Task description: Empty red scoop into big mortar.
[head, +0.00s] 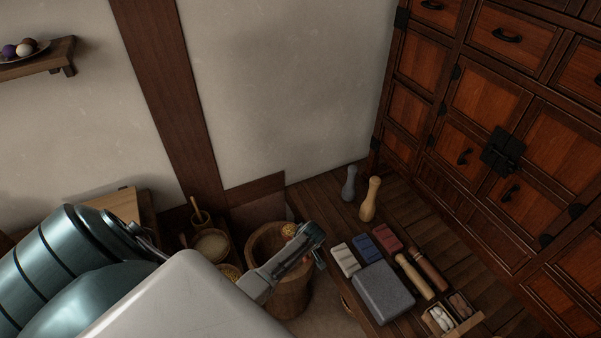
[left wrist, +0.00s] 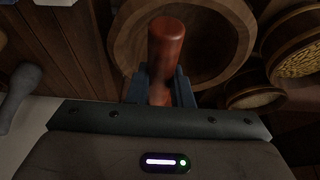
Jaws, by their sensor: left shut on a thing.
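The big mortar (head: 290,295), a tall round wooden tub, stands on the floor at the lower middle of the head view. In the left wrist view its round rim and hollow (left wrist: 225,45) lie beyond my fingers. My left gripper (head: 316,245) is over the mortar's right side, shut on the red scoop. The scoop's red-brown handle (left wrist: 166,50) stands between the fingers in the left wrist view. A small yellowish lump (head: 289,230) shows at the mortar's far rim; I cannot tell whether it is the scoop's load. The scoop's bowl is not clearly visible. My right gripper is out of view.
Right of the mortar, a low wooden platform holds a grey stone block (head: 383,293), coloured blocks (head: 363,246), rollers and two pestle shapes (head: 370,198). Left of it stand small containers (head: 211,245); a basket of yellow grain (left wrist: 298,55) is close by. A cabinet (head: 500,120) fills the right.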

